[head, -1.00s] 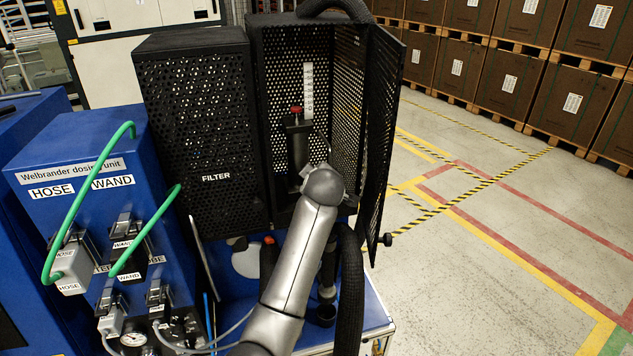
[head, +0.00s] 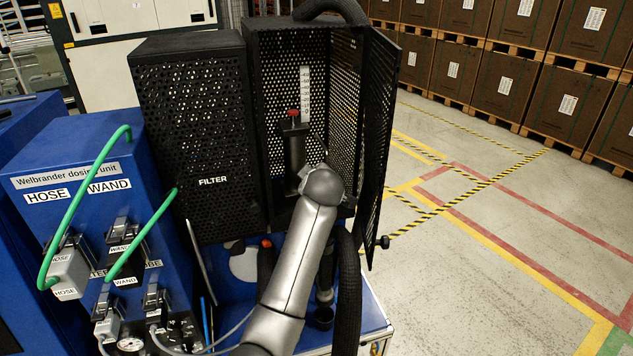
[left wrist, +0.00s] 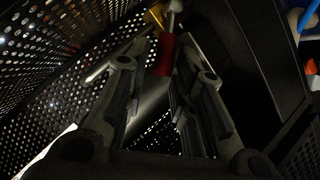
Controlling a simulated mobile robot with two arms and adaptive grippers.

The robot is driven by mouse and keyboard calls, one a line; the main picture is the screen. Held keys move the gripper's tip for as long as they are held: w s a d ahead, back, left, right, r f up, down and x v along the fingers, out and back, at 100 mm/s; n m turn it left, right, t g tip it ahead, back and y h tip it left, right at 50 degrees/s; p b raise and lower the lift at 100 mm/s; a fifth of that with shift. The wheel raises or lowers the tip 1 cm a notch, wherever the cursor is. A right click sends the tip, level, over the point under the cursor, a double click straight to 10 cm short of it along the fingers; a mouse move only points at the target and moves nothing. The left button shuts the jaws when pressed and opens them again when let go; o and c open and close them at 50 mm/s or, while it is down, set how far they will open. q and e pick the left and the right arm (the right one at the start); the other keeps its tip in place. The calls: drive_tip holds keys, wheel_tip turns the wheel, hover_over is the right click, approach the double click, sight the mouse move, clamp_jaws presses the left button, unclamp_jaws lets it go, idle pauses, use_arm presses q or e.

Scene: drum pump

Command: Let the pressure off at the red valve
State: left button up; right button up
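The red valve (head: 293,113) shows as a small red knob inside the open black mesh cabinet (head: 257,90), in front of a white scale strip. In the left wrist view a red handle (left wrist: 166,54) with a pale metal end lies between the fingertips. My left gripper (head: 295,128) reaches up into the cabinet, its dark fingers just below the red knob. In the left wrist view the left gripper (left wrist: 167,50) looks open, with the fingers on both sides of the red handle. Whether a finger touches it is hard to tell. My right gripper is out of view.
The mesh cabinet door (head: 381,140) stands open on the right of my arm. The black FILTER box (head: 190,130) is close on the left. A blue dosing unit (head: 90,165) with green hoses stands farther left. Black hoses hang below. The floor on the right is clear.

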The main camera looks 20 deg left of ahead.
use_arm(q)
wheel_tip(320, 180, up, 10)
drive_tip(key=shift+f, duration=0.15)
idle(0.3)
